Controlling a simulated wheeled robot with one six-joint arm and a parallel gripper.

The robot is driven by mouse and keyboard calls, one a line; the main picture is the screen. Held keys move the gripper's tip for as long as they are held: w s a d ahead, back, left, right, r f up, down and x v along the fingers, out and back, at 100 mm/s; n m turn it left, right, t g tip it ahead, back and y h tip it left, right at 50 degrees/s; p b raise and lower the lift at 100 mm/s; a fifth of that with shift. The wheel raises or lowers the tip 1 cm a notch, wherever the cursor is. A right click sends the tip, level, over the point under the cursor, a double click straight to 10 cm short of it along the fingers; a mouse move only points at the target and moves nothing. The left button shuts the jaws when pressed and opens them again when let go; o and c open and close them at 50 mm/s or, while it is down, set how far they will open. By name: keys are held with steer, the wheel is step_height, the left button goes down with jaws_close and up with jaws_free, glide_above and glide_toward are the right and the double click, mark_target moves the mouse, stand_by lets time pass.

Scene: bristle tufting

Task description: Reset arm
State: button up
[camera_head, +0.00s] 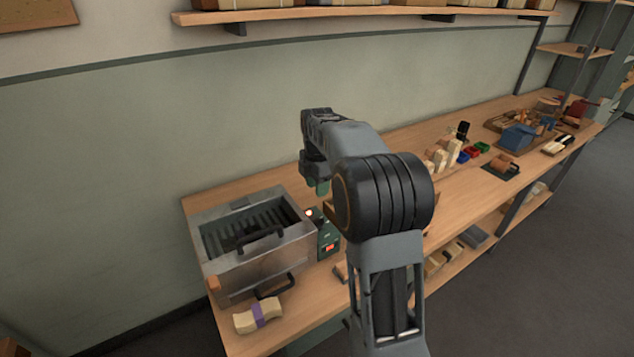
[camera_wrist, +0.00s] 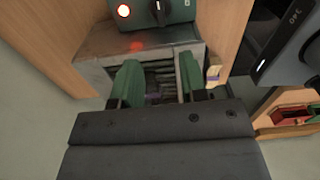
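My arm rises in the middle of the head view and bends over the bench. My gripper (camera_wrist: 162,75) has two green fingers, which show in the wrist view with a clear gap between them and nothing held. In the head view only a green fingertip (camera_head: 320,187) shows below the wrist, and the rest is hidden. The gripper is above the bench near the metal slotted box (camera_head: 212,271). In the wrist view the box (camera_wrist: 97,66) lies beyond the fingers, and its slats show through the gap.
A pale bundle with a purple band (camera_head: 258,316) lies in front. Blocks, red and green bins (camera_head: 470,152) and a blue container (camera_head: 518,137) stand farther right. A shelf (camera_head: 350,13) runs above.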

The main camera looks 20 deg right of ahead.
steer(key=shift+r, duration=0.4)
stand_by(0.3)
steer(key=s+a+m+t, duration=0.1)
steer(key=s+a+m, duration=0.2)
steer(key=s+m, duration=0.3)
steer(key=s+a+f+m+t, duration=0.1)
steer(key=s+a+m, duration=0.3)
steer(key=s+m, duration=0.2)
steer(key=s+a+m+t, duration=0.1)
steer(key=s+a+m, duration=0.2)
steer(key=s+m, duration=0.4)
steer(key=shift+s+a+f+t+p, duration=0.25)
steer(key=shift+s+a+p, duration=0.2)
steer(key=shift+s, duration=1.1)
